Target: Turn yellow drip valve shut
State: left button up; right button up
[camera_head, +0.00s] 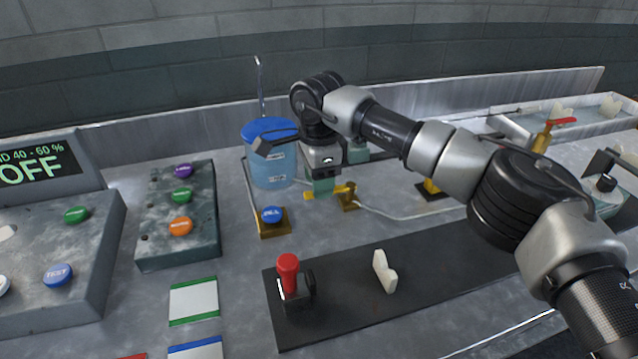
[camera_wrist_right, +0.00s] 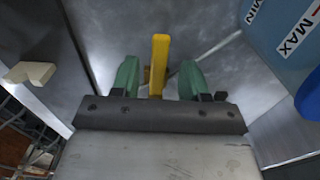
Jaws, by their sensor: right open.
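My right gripper (camera_head: 320,188) points down just behind and above the lever. In the right wrist view the yellow lever (camera_wrist_right: 159,66) shows between the two green fingertips of my right gripper (camera_wrist_right: 158,78), which are open with a gap on each side. No touch is visible. The valve's body is mostly hidden in the wrist view. My left gripper is not in view.
A blue button (camera_head: 272,214) on a brass block sits left of the valve. In front lies a dark mat (camera_head: 345,325) with a red-handled device (camera_head: 289,280) and a white V-shaped rest (camera_head: 384,271). A button box (camera_head: 178,240) stands left. Clear tubing runs right from the valve.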

notch_tip(320, 180, up, 10)
jog(key=shift+f, duration=0.2)
